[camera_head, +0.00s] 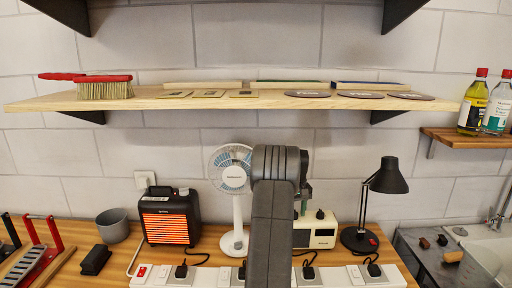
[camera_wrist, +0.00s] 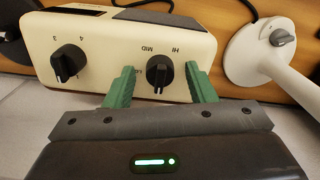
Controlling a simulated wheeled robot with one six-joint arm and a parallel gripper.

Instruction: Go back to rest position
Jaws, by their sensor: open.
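My gripper (camera_wrist: 159,72) has two green fingers, spread apart and empty. In the wrist view they point at a cream appliance (camera_wrist: 110,30), one on each side of its black knob (camera_wrist: 160,71) marked with MID and HI. I cannot tell whether the fingertips touch the knob or stop short of it. A second black knob (camera_wrist: 69,64), with numbers 3 and 4, sits to the left. In the head view the cream appliance (camera_head: 322,236) stands on the bench, partly hidden by my arm. There, most of my gripper is hidden behind my dark arm link.
A white fan (camera_head: 231,178) stands left of my arm, and a glowing heater (camera_head: 167,222) is farther left. A black lamp (camera_head: 386,180) stands to the right. A wooden shelf (camera_head: 230,103) with a red brush (camera_head: 104,87) runs above. Power strips with plugs line the bench front.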

